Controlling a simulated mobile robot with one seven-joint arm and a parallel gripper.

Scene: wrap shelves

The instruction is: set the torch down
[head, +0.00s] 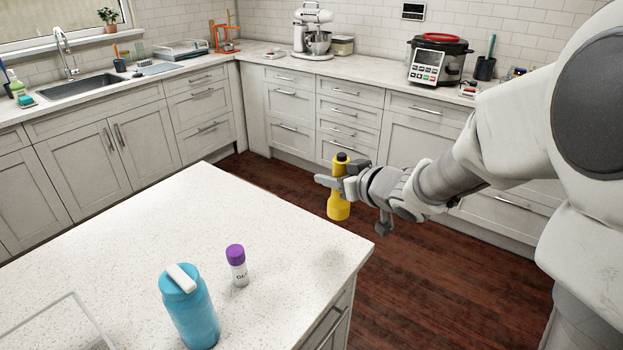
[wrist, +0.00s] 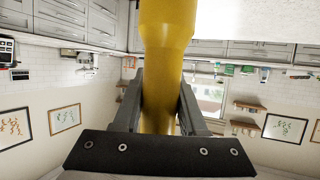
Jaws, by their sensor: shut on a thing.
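The torch (head: 338,205) is yellow with a black top end. My gripper (head: 345,185) is shut on it and holds it roughly upright in the head view. It appears in the air near the right corner of the white speckled island counter (head: 190,240). In the wrist view the yellow torch (wrist: 165,70) runs between both fingers of my gripper (wrist: 160,110). Its black end is out of the wrist view.
On the island stand a blue bottle (head: 190,315), a small purple-capped jar (head: 237,266) and, at the lower left, a clear tray (head: 50,325). The island's middle and far part are bare. Back counters hold a sink (head: 85,87), a mixer (head: 312,35) and a cooker (head: 437,60).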

